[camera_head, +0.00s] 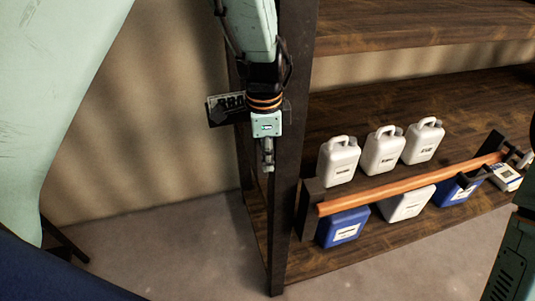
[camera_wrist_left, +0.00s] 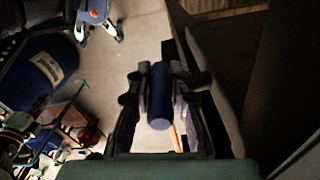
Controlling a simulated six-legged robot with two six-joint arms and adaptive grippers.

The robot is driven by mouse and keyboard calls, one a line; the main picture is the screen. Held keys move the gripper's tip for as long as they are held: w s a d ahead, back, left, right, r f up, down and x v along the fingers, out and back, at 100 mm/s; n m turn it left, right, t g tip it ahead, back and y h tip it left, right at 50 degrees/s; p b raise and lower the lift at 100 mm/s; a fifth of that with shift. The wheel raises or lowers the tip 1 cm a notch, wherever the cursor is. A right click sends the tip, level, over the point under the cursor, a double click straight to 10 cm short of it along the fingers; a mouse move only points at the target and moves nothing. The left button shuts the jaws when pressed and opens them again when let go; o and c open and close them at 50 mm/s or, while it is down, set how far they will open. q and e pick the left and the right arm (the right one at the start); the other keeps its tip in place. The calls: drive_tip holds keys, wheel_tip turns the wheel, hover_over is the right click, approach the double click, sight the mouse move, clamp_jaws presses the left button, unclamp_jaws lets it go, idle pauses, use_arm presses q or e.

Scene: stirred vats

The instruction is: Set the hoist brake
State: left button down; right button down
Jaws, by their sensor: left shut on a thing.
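A dark sign plate (camera_head: 226,107) with partly hidden lettering that starts like "BRA" is fixed by the dark shelf post (camera_head: 290,190). My left gripper (camera_head: 267,162) hangs pointing down in front of the post, just below and right of the plate. In the left wrist view, its two fingers are shut on a dark blue cylindrical grip (camera_wrist_left: 159,95), with one finger on each side. The rest of the lever, if the grip belongs to one, is hidden in the head view by my gripper and wrist. My right gripper is not in view.
The wooden shelf (camera_head: 410,108) holds several white jugs (camera_head: 383,152) and blue jugs (camera_head: 342,228). An orange-brown bar (camera_head: 410,184) runs across its front. Concrete floor (camera_head: 170,245) lies open left of the post. A blue drum (camera_wrist_left: 38,72) shows in the left wrist view.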

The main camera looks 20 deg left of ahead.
use_arm(q)
drive_tip(key=shift+y, duration=0.3)
idle(0.4)
drive_tip(key=c, duration=1.5)
unclamp_jaws()
wheel_tip(320, 180, up, 10)
drive_tip(key=shift+s+f, duration=0.1)
drive_tip(key=shift+f, duration=0.1)
drive_tip(key=shift+r, duration=0.3)
